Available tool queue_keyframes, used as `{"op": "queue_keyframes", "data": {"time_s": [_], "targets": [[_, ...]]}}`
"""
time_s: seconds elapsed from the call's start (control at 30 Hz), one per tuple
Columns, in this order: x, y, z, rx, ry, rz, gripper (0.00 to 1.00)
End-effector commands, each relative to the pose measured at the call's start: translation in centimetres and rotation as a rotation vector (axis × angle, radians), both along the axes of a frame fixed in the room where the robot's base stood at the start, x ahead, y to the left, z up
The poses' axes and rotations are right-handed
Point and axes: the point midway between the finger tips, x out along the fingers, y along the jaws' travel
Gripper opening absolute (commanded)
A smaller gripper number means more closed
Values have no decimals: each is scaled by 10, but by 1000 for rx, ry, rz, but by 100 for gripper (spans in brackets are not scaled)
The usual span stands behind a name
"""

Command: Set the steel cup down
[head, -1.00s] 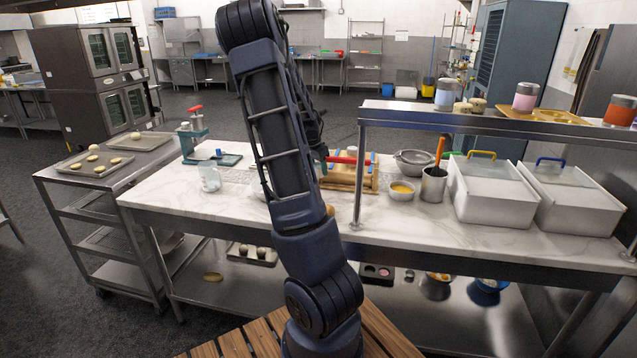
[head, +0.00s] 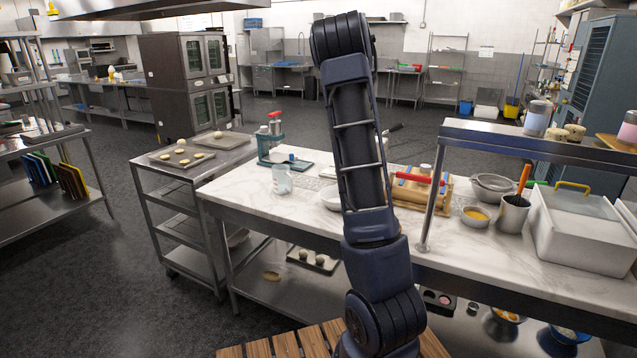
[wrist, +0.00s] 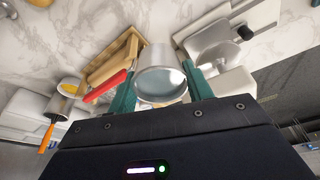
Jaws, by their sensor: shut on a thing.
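The steel cup (wrist: 161,84) is between the two green fingers of my gripper (wrist: 161,76) in the wrist view. The fingers press on it from both sides. I see its round rim and pale inside, with marble behind it. I cannot tell whether its base touches the counter. In the head view my arm stands in front of the marble-topped counter (head: 300,200), and the gripper and cup cannot be made out behind it.
A wooden box with a red-handled roller (head: 417,190) stands right of my arm. Further right are a yellow-filled bowl (head: 476,217), a pot with an orange handle (head: 512,214) and a white bin (head: 575,235). A clear jug (head: 282,180) stands left. A shelf post (head: 433,205) rises nearby.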

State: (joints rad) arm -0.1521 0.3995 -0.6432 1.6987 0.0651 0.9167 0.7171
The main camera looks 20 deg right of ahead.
Motion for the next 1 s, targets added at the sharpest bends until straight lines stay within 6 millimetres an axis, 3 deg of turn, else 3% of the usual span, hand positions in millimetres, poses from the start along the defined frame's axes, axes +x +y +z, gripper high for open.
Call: {"op": "queue_keyframes", "data": {"time_s": [0.03, 0.2, 0.5, 0.7, 0.87, 1.0], "targets": [[21, 8, 0, -1, 0, 29, 26], [87, 44, 0, -1, -1, 133, 26], [189, 115, -11, 1, -2, 304, 26], [225, 145, -16, 1, -2, 371, 26], [235, 153, -21, 0, 0, 389, 26], [235, 154, -43, 1, 3, 391, 26]]}}
